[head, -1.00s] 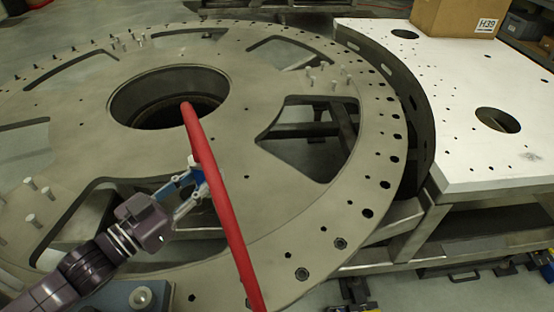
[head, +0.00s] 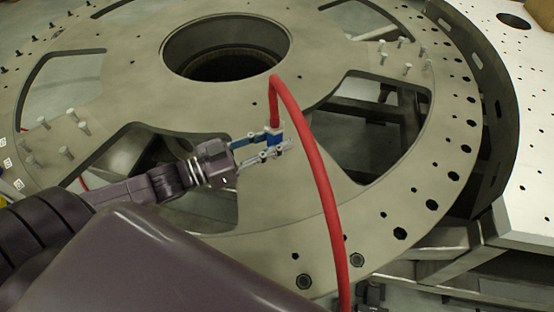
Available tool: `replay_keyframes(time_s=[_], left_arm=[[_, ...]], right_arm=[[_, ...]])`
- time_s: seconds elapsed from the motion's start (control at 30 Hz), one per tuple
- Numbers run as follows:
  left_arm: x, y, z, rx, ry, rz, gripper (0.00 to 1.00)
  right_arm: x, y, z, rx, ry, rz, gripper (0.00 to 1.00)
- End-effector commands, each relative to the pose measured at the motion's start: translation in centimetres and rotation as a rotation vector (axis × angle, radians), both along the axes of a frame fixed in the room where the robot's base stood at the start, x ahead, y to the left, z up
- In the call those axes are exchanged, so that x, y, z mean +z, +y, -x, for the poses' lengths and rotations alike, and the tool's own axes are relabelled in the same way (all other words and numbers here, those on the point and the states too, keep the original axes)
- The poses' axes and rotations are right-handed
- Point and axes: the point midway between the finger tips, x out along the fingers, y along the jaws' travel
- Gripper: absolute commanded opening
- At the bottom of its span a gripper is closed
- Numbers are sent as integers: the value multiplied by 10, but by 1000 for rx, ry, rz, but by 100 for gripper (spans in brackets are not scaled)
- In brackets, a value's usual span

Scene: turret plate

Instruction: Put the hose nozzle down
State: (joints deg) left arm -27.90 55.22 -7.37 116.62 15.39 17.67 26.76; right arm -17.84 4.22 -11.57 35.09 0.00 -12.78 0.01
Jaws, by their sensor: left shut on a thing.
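The hose nozzle is the small blue piece (head: 274,137) at the end of the red hose (head: 318,180). My left gripper (head: 270,148) is shut on the nozzle. The hose rises from the nozzle, bends over and runs down to the bottom edge of the picture. Gripper and nozzle appear over the turret plate (head: 240,100), just in front of its central round hole. I cannot tell whether the nozzle touches the plate. The gripper's fingers partly hide the nozzle. My right gripper is not in view.
The plate has a large central hole (head: 225,60) and wide cut-outs, one (head: 375,135) to the right of the nozzle. Upright pins (head: 407,68) stand on the plate in groups. A white plate (head: 535,110) on a metal frame lies at the right. Bare plate surrounds the central hole.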

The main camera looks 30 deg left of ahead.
Motion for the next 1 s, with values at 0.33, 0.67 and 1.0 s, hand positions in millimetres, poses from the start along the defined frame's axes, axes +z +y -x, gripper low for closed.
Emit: replay_keyframes(time_s=[0.33, 0.67, 1.0], left_arm=[[-44, 0, -1, 0, -3, 1, 0], [-75, -1, 0, -1, -4, 1, 0], [-79, 0, 0, 0, -1, -1, 28]], right_arm=[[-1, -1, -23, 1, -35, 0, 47], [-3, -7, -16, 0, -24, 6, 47], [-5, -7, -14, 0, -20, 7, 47]])
